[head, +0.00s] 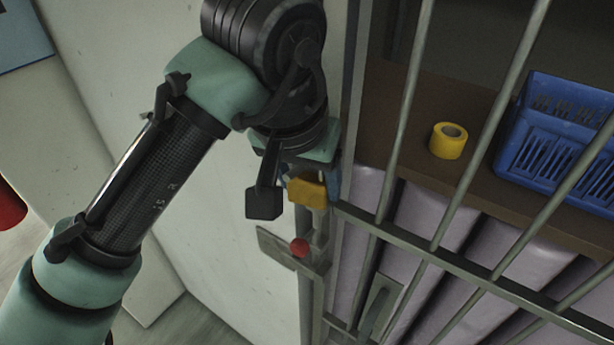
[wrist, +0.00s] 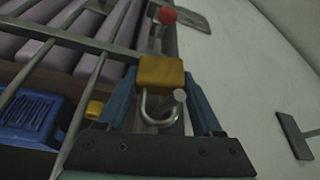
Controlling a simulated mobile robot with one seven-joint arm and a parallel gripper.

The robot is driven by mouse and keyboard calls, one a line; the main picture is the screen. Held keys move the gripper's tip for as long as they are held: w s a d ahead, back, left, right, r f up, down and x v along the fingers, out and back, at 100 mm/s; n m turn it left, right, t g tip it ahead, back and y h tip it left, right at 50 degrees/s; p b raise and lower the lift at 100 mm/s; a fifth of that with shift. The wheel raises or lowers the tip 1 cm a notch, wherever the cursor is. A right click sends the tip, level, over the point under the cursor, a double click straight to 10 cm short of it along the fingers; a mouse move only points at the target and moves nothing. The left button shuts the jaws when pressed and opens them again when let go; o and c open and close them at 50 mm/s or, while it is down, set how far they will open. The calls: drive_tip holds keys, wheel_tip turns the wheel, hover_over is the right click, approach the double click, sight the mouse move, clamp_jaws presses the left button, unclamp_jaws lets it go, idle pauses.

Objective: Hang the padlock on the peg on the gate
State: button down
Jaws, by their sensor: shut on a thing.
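The padlock has a yellow body and a steel shackle. In the wrist view the padlock (wrist: 160,72) is between the blue fingertips of my gripper (wrist: 161,80), which is shut on its body. The shackle extends from the body towards my palm. The peg (wrist: 180,97), a grey rod with a round end, shows at the shackle's right leg. I cannot tell whether the peg is inside the loop or only overlaps it in view. In the head view the padlock (head: 307,192) is beside the gate's edge, below my gripper (head: 308,180). The peg is hidden there.
The gate (head: 435,245) has grey metal bars. A red knob (head: 300,248) on a latch plate is just below the padlock in the head view. Behind the bars, a yellow tape roll (head: 448,141) and a blue crate (head: 545,155) rest on a brown shelf (head: 400,105).

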idle(0.4)
unclamp_jaws()
